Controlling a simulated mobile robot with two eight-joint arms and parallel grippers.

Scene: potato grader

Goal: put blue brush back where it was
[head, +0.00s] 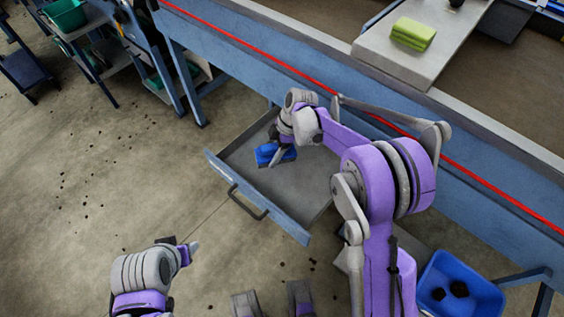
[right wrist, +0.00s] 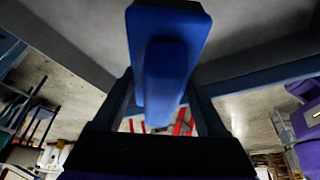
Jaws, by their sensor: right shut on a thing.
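The blue brush (head: 272,154) is in the drawer area, near the drawer's left back part. My right gripper (head: 279,148) reaches down over the drawer and is shut on the brush. In the right wrist view the brush (right wrist: 165,60) stands out between the two dark fingers (right wrist: 165,105). I cannot tell whether the brush touches the drawer floor. The grey drawer (head: 290,190) is pulled out from under the blue bench and otherwise looks empty. My left gripper (head: 184,246) is over the floor left of the drawer; its fingers are too small to read.
A red line runs along the blue bench edge (head: 270,58). A folded green cloth (head: 413,34) lies on a pale board (head: 400,62) on the bench. A blue crate (head: 460,275) with dark lumps stands at the lower right. Open floor lies left of the drawer.

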